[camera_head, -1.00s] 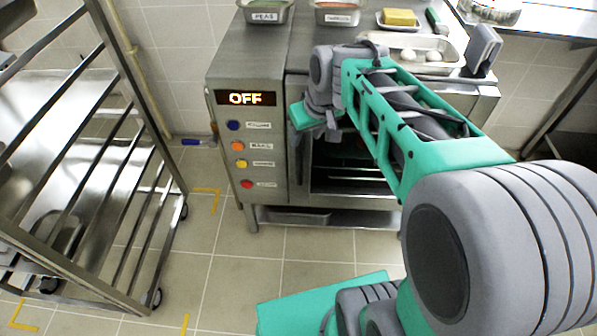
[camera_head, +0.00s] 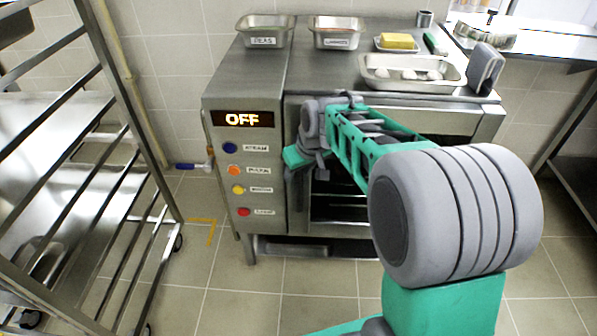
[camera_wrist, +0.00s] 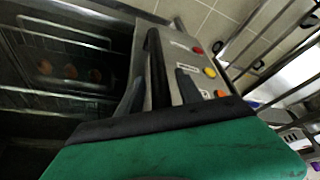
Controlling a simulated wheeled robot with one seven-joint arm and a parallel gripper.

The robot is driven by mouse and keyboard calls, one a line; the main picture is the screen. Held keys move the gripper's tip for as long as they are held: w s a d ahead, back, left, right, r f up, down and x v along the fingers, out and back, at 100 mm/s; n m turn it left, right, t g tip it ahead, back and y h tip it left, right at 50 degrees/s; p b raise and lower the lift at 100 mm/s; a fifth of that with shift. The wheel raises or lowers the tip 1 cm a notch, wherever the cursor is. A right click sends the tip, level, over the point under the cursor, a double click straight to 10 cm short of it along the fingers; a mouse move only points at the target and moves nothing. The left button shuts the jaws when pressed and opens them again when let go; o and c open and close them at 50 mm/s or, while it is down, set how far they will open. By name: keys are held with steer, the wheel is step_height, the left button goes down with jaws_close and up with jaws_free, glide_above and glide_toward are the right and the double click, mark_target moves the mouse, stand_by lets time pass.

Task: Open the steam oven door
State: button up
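The steam oven (camera_head: 262,180) stands ahead with a lit "OFF" display and a column of coloured buttons. Its dark glass door (camera_wrist: 60,70) looks closed in the wrist view, with a rack and several brownish items dimly visible behind it. A black bar handle (camera_wrist: 154,52) runs along the door's edge beside the button panel. My gripper (camera_wrist: 158,84) has one finger on each side of the handle, with a gap showing between the handle and the right finger. In the head view my gripper (camera_head: 308,165) is at the door's left edge, and its fingertips are hidden.
Metal pans (camera_head: 264,32), a tray of whitish items (camera_head: 412,87) and a yellow block (camera_head: 398,41) stand on the oven top. A metal rack trolley (camera_head: 95,190) is at the left. A steel counter (camera_head: 540,36) is at the right. The floor before the oven is clear.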

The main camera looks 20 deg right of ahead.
jaws_close()
stand_by(1.2)
